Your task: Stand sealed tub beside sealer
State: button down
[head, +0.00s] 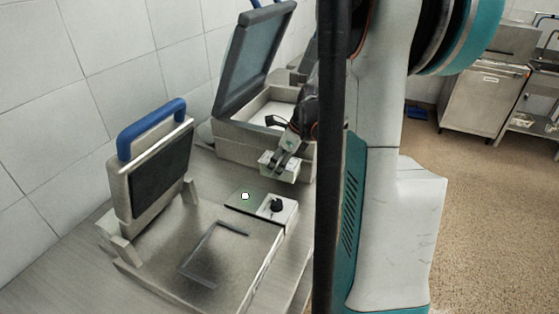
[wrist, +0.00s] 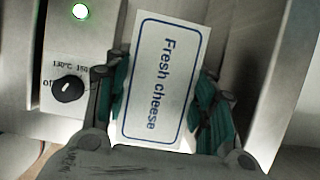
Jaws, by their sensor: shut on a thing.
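My gripper (head: 282,160) is shut on a small pale tub (head: 268,169). In the wrist view the tub's top (wrist: 160,75) carries a white label reading "Fresh cheese", and the gripper's dark green fingers (wrist: 158,112) press on its two sides. The sealer (head: 262,262) stands on the counter at lower left in the head view, its lid with a blue handle (head: 152,128) raised. The sealer's black knob (wrist: 67,89) and lit green lamp (wrist: 80,11) are left of the tub in the wrist view. I cannot tell the tub's height above the counter.
A second metal machine (head: 235,150) with a raised dark lid (head: 254,58) stands behind the tub, close to it. The grey counter (head: 62,262) shows beside the sealer. A tiled wall runs along the left. Steel cabinets (head: 484,100) stand far right across open floor.

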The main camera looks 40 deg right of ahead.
jog(key=shift+f+b, duration=2.2)
jog(key=shift+f, duration=1.2)
jog(key=c, duration=0.6)
grip_release()
jog(key=shift+r, duration=0.1)
jog(key=shift+r+p, duration=3.95)
jog(key=shift+r, duration=1.5)
